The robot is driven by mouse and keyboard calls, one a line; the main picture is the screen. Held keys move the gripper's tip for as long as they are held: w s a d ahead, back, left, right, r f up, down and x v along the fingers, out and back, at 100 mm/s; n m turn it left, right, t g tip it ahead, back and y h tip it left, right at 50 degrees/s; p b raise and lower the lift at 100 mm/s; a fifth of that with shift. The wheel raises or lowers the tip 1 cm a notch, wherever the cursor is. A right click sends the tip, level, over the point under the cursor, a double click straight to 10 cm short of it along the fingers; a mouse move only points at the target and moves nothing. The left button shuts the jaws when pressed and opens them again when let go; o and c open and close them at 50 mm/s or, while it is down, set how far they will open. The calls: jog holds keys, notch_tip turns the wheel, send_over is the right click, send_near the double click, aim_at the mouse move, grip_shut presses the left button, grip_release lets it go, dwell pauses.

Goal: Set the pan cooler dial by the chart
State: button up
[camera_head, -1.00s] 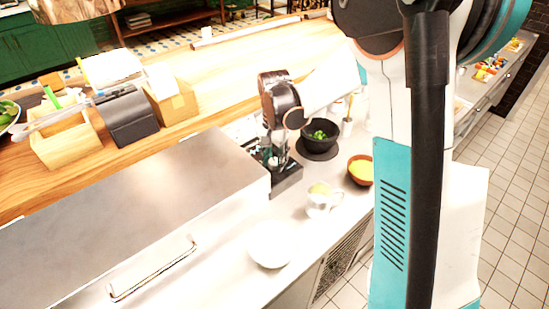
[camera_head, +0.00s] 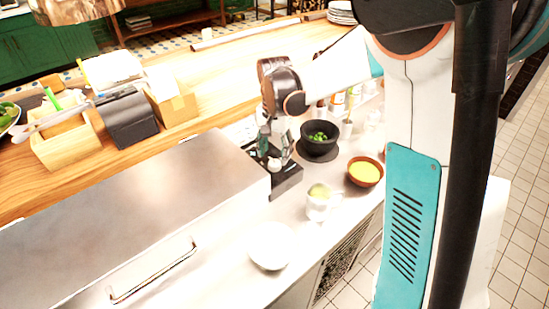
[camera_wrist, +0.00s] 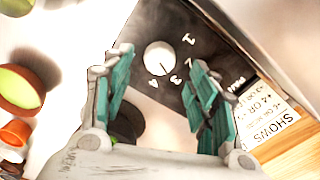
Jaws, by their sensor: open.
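The white round dial (camera_wrist: 158,58) sits on a dark panel (camera_wrist: 180,25) with the numerals 1 to 4 around part of it, in the wrist view. A thin mark on it seems to point toward the 3 and 4 side; the exact setting is unclear. My gripper (camera_wrist: 160,74) is open, its teal fingers on either side below the dial, with nothing between them. In the head view my gripper (camera_head: 277,142) hangs over the dark control box (camera_head: 287,181). A printed card (camera_wrist: 266,112), perhaps the chart, shows partly, with "SHOWS" and "+4 OR" legible.
A black bowl of greens (camera_head: 319,137), a brown bowl of yellow food (camera_head: 365,172), a cup (camera_head: 319,202) and a white bowl (camera_head: 271,246) stand close by on the counter. A large steel lid (camera_head: 130,215) lies to the left.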

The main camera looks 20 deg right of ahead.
aim_at(275, 163)
notch_tip(275, 163, up, 8)
dwell(0.4)
jog(key=s+r+n+t+b, duration=0.1)
jog(key=s+n+t, duration=0.6)
jog(key=s, duration=1.6)
jog(key=shift+s+r+n, duration=0.25)
jog(key=shift+r+n, duration=0.45)
jog(key=shift+n, duration=0.3)
